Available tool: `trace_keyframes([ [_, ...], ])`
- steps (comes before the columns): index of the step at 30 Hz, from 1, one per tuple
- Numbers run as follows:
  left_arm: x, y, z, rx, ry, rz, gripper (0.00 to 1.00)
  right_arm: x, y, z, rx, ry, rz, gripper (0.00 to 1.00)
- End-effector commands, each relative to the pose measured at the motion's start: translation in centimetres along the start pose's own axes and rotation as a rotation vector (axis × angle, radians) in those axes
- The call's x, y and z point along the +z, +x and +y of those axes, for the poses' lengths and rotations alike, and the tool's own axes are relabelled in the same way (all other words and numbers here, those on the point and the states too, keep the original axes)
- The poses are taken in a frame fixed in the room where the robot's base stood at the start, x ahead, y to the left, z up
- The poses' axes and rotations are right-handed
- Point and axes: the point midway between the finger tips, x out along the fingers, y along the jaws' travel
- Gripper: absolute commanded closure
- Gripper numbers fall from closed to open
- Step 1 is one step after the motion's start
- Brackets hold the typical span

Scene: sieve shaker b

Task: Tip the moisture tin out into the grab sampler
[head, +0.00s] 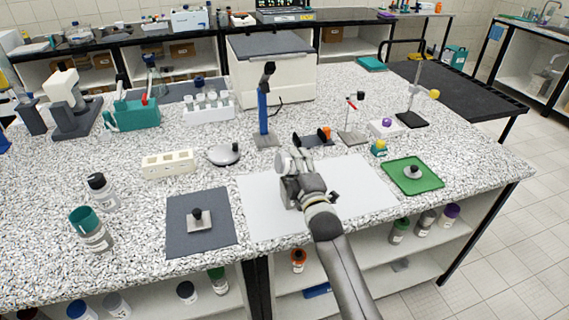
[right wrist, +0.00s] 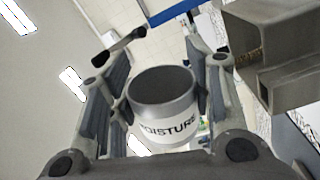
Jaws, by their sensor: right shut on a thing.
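The moisture tin (right wrist: 163,108) is a silver open-topped cup with a white band lettered "MOISTURE". In the right wrist view its dark mouth faces partly towards the camera, and its contents cannot be made out. My right gripper (right wrist: 158,105) is shut on the tin, one finger on each side. In the head view my right gripper (head: 289,172) is over the pale grey mat, with the silver tin (head: 282,163) partly hidden by it. A grey metal box-shaped thing (right wrist: 283,62) is close beside the fingers at right; I cannot tell whether it is the grab sampler. My left gripper is not in view.
The pale mat (head: 345,188) is mostly bare. A blue post stand (head: 264,110) rises just behind it. A dark mat (head: 180,236) with a knobbed metal piece is at left, a green tray (head: 432,181) at right. White racks and bottles stand farther left.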

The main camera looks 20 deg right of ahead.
Motion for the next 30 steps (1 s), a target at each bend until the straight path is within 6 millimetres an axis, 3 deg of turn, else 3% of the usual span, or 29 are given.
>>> trace_keyframes([
  [7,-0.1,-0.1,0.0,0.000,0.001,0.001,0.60,0.0,0.0,0.1,0.000,-0.010,0.000,0.69],
  [11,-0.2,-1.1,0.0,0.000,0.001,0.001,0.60,-0.2,0.0,0.8,0.000,-0.157,0.006,0.68],
  [22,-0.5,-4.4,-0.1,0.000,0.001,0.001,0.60,-0.7,0.1,3.1,-0.001,-0.941,0.030,0.68],
  [30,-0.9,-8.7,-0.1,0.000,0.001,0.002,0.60,-1.2,0.2,5.1,-0.003,-1.576,0.047,0.68],
])
